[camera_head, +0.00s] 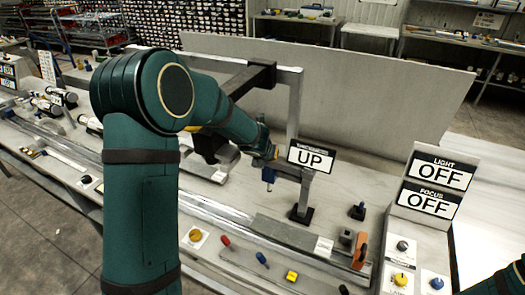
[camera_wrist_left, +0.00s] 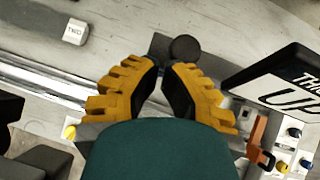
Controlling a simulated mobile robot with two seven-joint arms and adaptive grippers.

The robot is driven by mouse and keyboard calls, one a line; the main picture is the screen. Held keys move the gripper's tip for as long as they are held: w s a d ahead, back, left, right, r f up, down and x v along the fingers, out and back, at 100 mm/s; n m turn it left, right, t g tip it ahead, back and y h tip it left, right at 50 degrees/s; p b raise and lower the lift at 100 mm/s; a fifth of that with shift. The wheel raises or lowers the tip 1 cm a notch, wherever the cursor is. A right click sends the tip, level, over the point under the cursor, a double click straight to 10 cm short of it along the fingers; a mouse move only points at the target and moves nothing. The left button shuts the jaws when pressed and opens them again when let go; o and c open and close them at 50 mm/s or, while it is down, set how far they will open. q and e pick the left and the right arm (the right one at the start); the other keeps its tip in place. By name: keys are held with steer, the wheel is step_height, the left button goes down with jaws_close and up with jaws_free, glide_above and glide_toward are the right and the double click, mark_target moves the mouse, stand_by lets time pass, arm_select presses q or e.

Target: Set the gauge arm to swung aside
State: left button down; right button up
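The thickness gauge post (camera_head: 302,200) stands on the bench right of centre, with a sign reading "UP" (camera_head: 311,158) at its top. My left gripper (camera_head: 275,155) is at the left end of this arm, just above the blue part; contact cannot be told. In the left wrist view the yellow fingers (camera_wrist_left: 161,66) meet near their tips, nothing visible between them. A dark round knob (camera_wrist_left: 185,48) lies just beyond. My right gripper is out of view.
A metal rail (camera_head: 290,232) runs along the bench below the gauge. A panel reading "LIGHT OFF" and "FOCUS OFF" (camera_head: 432,185) stands right. Coloured knobs, including a yellow one (camera_head: 291,275), line the front edge. A portal frame (camera_head: 294,100) rises behind.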

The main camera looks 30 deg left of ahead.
arm_select(q)
steer(key=v, duration=1.1)
steer(key=shift+r, duration=0.15)
steer(key=shift+s, duration=0.15)
